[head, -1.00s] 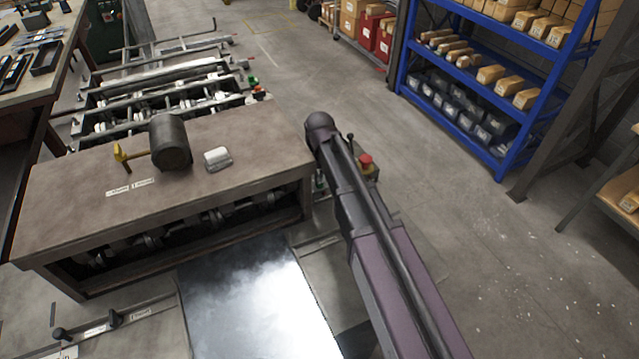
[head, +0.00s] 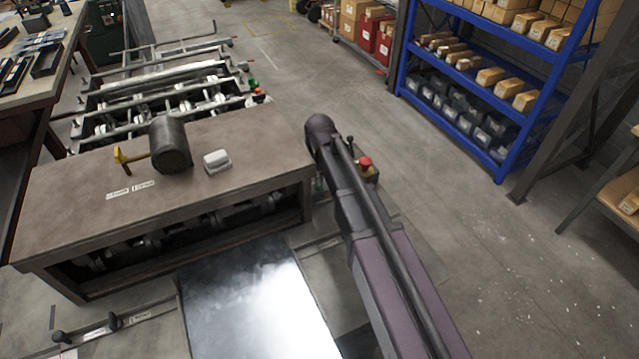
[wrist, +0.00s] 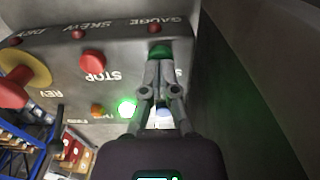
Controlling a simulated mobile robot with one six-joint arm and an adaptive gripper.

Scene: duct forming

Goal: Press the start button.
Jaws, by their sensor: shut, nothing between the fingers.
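In the wrist view the control panel (wrist: 120,62) appears upside down. A red button (wrist: 92,62) marked STOP is to the left. In the head view my arm hides my gripper and most of the panel.
A red emergency knob on a yellow base (wrist: 18,85) is at the panel's left; it also shows in the head view (head: 366,163). A lit green lamp (wrist: 127,107) glows below STOP. A bench (head: 80,210) holds a mallet (head: 168,145). Open floor lies to the right.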

